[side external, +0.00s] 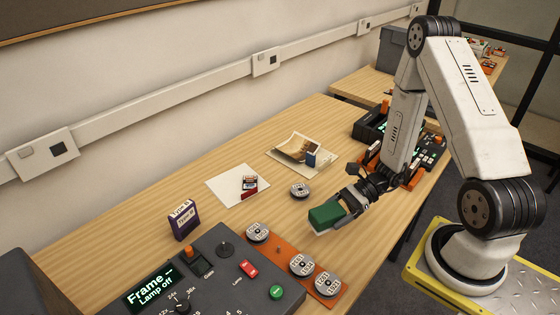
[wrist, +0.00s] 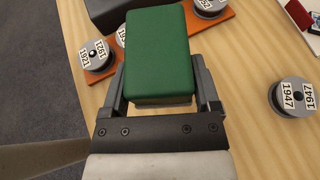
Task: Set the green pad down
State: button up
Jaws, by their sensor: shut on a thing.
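The green pad (side external: 326,215) is a small green block with a pale underside. My gripper (side external: 343,204) is shut on it, with a finger on each side. In the wrist view the pad (wrist: 157,52) fills the space between the fingers of my gripper (wrist: 162,95). In the side view the pad is over the wooden table, to the right of the orange strip with reels. I cannot tell whether its underside touches the table.
A dark control panel (side external: 210,285) with a lit screen stands at the front left. Several labelled reels sit on an orange strip (side external: 284,250). A loose reel (side external: 300,190), a white sheet (side external: 225,187) and a purple box (side external: 183,220) are behind. Bare wood (side external: 385,232) lies right of the pad.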

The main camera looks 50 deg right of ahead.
send_over(330, 240)
jog(key=shift+f, duration=2.1)
jog(key=shift+f, duration=1.8)
jog(key=shift+f, duration=0.15)
jog(key=o, duration=1.1)
jog(key=shift+c, duration=0.2)
jog(key=v, duration=1.2)
jog(key=shift+w+r, duration=0.15)
jog(key=shift+r, duration=0.1)
